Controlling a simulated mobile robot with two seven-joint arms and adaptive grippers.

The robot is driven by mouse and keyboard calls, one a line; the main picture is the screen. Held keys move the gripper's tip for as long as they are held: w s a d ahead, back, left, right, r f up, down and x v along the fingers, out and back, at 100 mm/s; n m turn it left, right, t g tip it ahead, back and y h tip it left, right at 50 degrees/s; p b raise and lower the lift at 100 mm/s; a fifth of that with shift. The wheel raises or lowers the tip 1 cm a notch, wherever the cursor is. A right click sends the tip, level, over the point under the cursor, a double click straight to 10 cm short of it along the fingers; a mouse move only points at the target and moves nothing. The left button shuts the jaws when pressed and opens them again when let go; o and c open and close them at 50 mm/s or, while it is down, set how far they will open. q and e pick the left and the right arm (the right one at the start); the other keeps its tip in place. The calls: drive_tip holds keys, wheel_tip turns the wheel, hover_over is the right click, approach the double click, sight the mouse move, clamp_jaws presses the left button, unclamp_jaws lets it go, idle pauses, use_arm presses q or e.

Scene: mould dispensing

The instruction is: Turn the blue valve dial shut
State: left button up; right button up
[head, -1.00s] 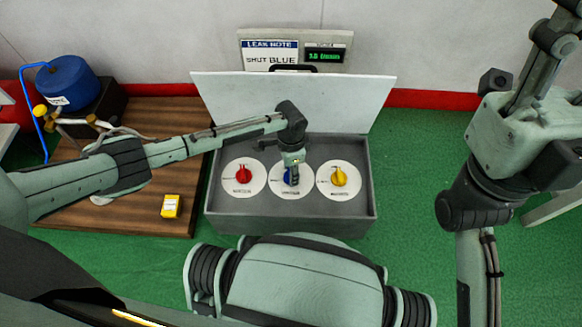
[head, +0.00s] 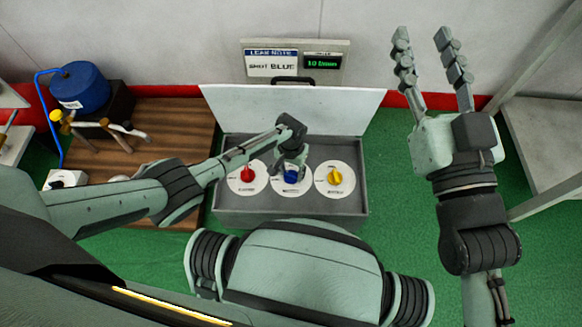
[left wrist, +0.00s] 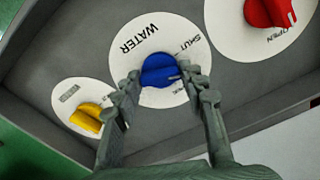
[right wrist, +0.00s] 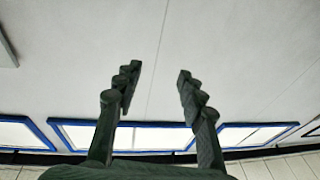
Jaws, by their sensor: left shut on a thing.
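The blue valve dial (head: 291,176) sits on the middle white disc of the grey open box (head: 235,214). In the left wrist view the dial (left wrist: 158,70) sits on a disc lettered WATER and SHUT; its pale pointer mark faces right, toward the lower label more than the word SHUT. My left gripper (head: 293,163) is over the dial, its fingers (left wrist: 158,84) shut on either side of it. My right gripper (head: 430,45) is raised on the right, open and empty; its spread fingers (right wrist: 156,85) face the wall in the right wrist view.
A red dial (head: 247,174) and a yellow dial (head: 335,177) flank the blue one. A raised white lid (head: 300,108) stands behind. A note reading SHUT BLUE (head: 271,66) hangs beside a green-lit display (head: 321,62). A blue drum (head: 80,87) stands left, a grey shelf (head: 545,130) right.

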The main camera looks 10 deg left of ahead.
sight(291, 174)
use_arm(q)
drive_tip(key=n+p, duration=0.1)
drive_tip(key=n, duration=0.4)
drive_tip(key=shift+d+r+p, duration=0.1)
drive_tip(key=shift+p, duration=0.25)
drive_tip(key=shift+n, duration=0.8)
use_arm(e)
drive_tip(key=d+f+g+h, duration=0.3)
drive_tip(key=d+f+g, duration=0.2)
drive_tip(key=f, duration=0.6)
drive_tip(key=shift+d+f+g+h, duration=0.2)
drive_tip(key=shift+d+g+h, duration=0.1)
drive_tip(key=shift+g+h, duration=0.1)
use_arm(q)
drive_tip(key=shift+w, duration=0.1)
drive_tip(key=o, duration=1.2)
drive_tip(key=shift+c, duration=0.2)
wheel_tip(291, 174, up, 12)
